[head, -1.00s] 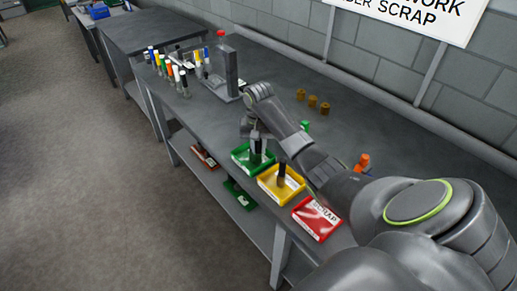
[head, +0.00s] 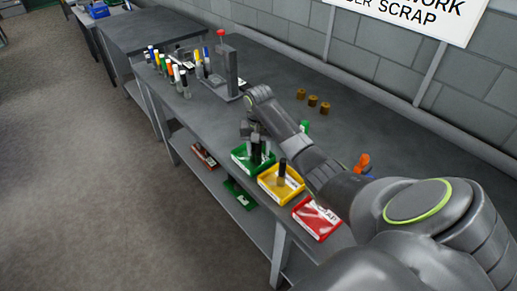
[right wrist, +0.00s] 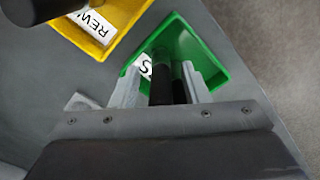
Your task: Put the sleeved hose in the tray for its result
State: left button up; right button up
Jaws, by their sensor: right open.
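A green tray (head: 238,156) stands at the bench's front edge; it also shows in the right wrist view (right wrist: 212,52). My right gripper (head: 257,139) is over it, pointing down, and its two fingers (right wrist: 161,72) are apart. A dark upright hose (right wrist: 160,86) stands between the fingers, over the green tray. A second dark upright shape (right wrist: 181,88) shows beside it, close to the right finger. The fingers partly hide both, and I cannot make out a sleeve. My left gripper is not in view.
A yellow tray (head: 268,187) with a dark upright piece (head: 282,172) and a red SCRAP tray (head: 317,219) stand alongside. Coloured upright hoses (head: 172,68) and a grey press-like stand (head: 231,72) are farther along the bench. Several brown pieces (head: 313,101) lie near the wall.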

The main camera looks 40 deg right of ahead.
notch_tip(320, 180, up, 4)
jog(key=shift+w+r+b, duration=0.1)
jog(key=shift+r+b, duration=0.1)
jog(key=shift+b, duration=0.3)
notch_tip(320, 180, up, 6)
jog(key=p, duration=0.4)
jog(key=shift+p, duration=0.3)
jog(key=shift+r+p, duration=0.85)
jog(key=shift+f, duration=0.1)
